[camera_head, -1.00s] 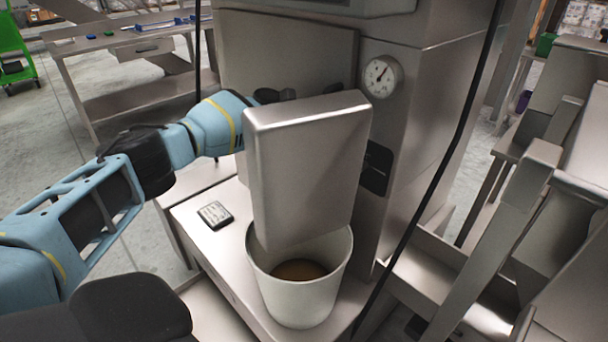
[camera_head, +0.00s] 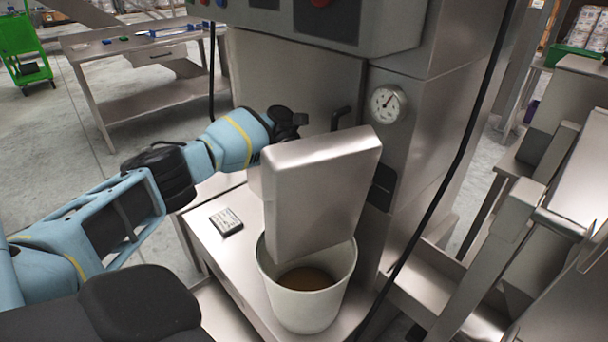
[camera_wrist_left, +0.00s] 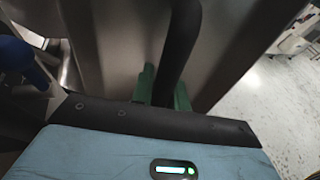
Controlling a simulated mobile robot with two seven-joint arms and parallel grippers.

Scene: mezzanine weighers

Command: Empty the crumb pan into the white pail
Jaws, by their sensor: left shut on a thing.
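The crumb pan (camera_head: 318,190), a grey metal box, is tilted steeply in the head view with its lower end over the mouth of the white pail (camera_head: 305,308). Whether anything is left in the pan is hidden. The pail stands upright on a metal ledge, with brown material (camera_head: 306,279) at its bottom. My left gripper (camera_head: 296,122) is behind the pan's upper left, largely hidden. In the left wrist view, its green fingertips (camera_wrist_left: 163,88) are shut around a dark handle (camera_wrist_left: 181,45). My right gripper is out of view.
A small dark labelled device (camera_head: 226,222) lies on the ledge left of the pail. A dial gauge (camera_head: 388,103) is on the machine behind. A black cable (camera_head: 450,170) runs down just right of the pail. Metal frames stand further right.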

